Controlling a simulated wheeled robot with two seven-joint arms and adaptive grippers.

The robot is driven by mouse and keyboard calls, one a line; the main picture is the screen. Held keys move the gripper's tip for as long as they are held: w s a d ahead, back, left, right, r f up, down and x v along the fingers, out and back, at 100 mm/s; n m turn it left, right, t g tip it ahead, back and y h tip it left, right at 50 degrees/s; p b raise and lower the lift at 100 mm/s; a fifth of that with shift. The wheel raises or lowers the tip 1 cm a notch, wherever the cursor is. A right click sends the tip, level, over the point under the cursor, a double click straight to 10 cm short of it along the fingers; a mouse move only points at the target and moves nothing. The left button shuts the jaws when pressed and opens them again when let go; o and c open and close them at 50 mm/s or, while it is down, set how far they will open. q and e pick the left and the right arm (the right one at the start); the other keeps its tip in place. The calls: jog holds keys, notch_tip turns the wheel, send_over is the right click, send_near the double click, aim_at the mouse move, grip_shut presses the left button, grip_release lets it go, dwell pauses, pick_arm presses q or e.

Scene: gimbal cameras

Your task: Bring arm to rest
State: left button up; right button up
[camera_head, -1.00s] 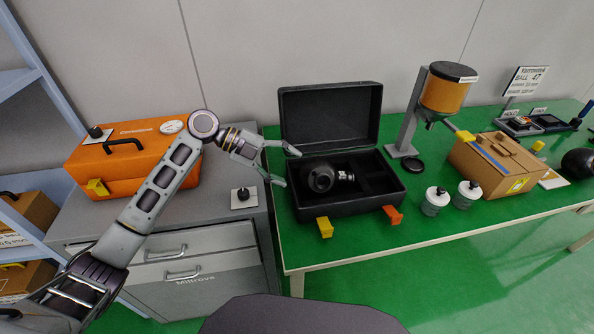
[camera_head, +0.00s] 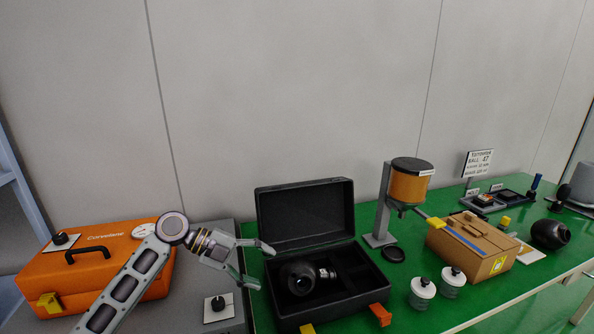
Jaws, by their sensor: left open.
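My left arm comes in from the lower left, in front of the orange case. My left gripper (camera_head: 262,266) is open and empty, just left of the open black case (camera_head: 342,298). Its fingers point right, toward the case's left edge. A black rounded device (camera_head: 297,278) lies inside the case, apart from the fingers. The case lid (camera_head: 305,215) stands up. My right gripper is not in view.
An orange toolbox (camera_head: 50,277) and a black knob on a white plate (camera_head: 218,307) are on the grey cabinet at left. On the green table (camera_head: 395,275) stand a dispenser (camera_head: 409,183), a cardboard box (camera_head: 468,245), two white-capped bottles (camera_head: 422,290) and a black ball-like object (camera_head: 550,234).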

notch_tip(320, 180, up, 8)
jog(key=p, duration=0.7)
jog(key=shift+p, duration=0.35)
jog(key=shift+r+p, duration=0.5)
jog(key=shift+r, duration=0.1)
